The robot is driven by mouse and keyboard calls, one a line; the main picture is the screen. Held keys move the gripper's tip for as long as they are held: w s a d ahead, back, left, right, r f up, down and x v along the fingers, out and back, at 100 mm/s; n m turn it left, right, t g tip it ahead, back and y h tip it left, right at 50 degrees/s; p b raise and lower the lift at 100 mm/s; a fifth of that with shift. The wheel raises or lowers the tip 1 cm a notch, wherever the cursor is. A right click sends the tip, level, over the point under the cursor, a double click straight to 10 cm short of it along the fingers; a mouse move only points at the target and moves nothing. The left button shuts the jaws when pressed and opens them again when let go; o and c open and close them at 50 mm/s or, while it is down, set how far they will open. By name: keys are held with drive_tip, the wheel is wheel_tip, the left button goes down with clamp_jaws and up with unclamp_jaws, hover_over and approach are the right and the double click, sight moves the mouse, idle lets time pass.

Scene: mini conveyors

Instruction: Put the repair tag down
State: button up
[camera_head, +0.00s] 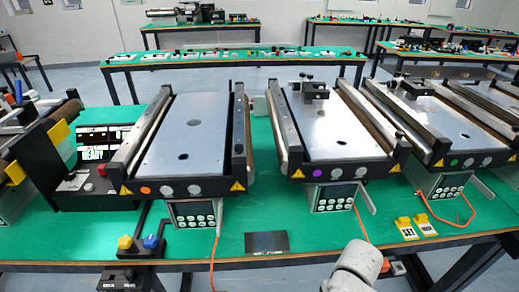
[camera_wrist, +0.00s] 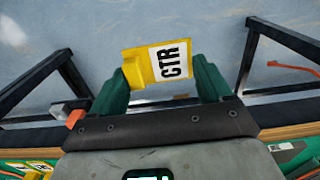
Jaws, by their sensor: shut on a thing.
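In the wrist view my gripper (camera_wrist: 163,78) has two green fingers shut on a yellow tag (camera_wrist: 136,70). The tag has a white face with black letters that look like CTR. I see no repair wording on it. The tag is in the air over the grey floor, just off the table's wooden edge (camera_wrist: 290,130). In the head view part of my arm shows at the bottom, but my gripper and the held tag are not visible there.
Two yellow tags (camera_head: 407,229) (camera_head: 425,226) lie on the green table (camera_head: 300,240) at the front right. Several mini conveyors (camera_head: 187,133) stand on it. A dark plate (camera_head: 267,243) lies at the front edge. Orange cables (camera_head: 453,222) hang near the right conveyors. Green table is bare between these.

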drive_tip(key=shift+a+f, duration=0.25)
drive_tip(key=shift+w+a+m, duration=0.15)
drive_tip(key=shift+w+m, duration=0.05)
drive_tip(key=shift+m, duration=0.1)
drive_tip(key=w+a+r, duration=0.3)
drive_tip(key=w+r, duration=0.1)
drive_tip(key=w, duration=0.1)
drive_tip(key=s+d+f, duration=0.2)
drive_tip(key=s, duration=0.1)
drive_tip(key=s+d+f, duration=0.1)
drive_tip(key=s+f, duration=0.1)
drive_tip(key=shift+s+d+f, duration=0.1)
drive_tip(key=shift+s, duration=0.1)
